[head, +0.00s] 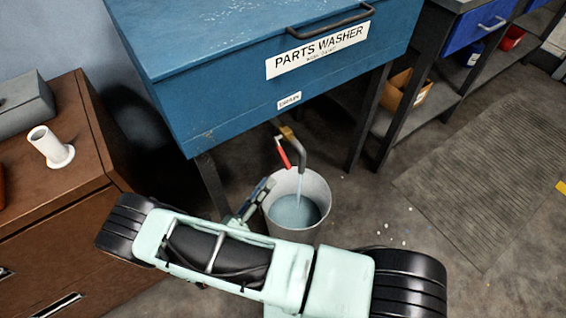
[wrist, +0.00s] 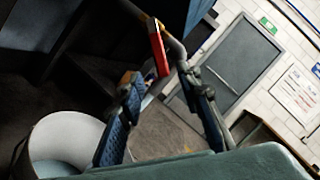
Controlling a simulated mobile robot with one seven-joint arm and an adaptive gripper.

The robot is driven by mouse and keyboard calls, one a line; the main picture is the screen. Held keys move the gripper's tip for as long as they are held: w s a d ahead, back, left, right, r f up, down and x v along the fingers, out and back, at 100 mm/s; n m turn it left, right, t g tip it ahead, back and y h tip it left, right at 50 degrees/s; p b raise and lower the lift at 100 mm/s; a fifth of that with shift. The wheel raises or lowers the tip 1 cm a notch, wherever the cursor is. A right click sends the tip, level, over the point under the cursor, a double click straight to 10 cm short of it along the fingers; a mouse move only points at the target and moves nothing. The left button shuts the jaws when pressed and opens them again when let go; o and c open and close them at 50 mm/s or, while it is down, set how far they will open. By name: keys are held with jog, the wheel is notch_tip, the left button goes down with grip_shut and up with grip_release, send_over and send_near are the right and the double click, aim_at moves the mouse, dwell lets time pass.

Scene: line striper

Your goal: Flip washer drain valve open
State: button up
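The blue parts washer (head: 220,110) has a DRAIN label (head: 289,101) low on its front. Below it, the drain valve's red handle (head: 283,153) slants downward beside a bent grey spout (head: 300,150). A pale stream falls from the spout into a bucket (head: 312,232) holding bluish liquid. My gripper (head: 265,186) is left of and below the handle, by the bucket's rim. In the wrist view, my gripper (wrist: 161,80) is open, and the red handle (wrist: 159,50) and spout (wrist: 178,50) show just beyond the fingertips. I see no contact with the handle.
A brown cabinet (head: 85,225) stands at left with a white spool-like part (head: 52,148) on top. The washer's dark legs (head: 368,120) flank the valve. A ribbed mat (head: 490,170) lies on open floor at right. The bucket also shows in the wrist view (wrist: 62,130).

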aim_at(283, 163)
jog(key=x, duration=0.9)
jog(key=shift+b, duration=0.4)
jog(key=shift+c, duration=0.7)
grip_shut()
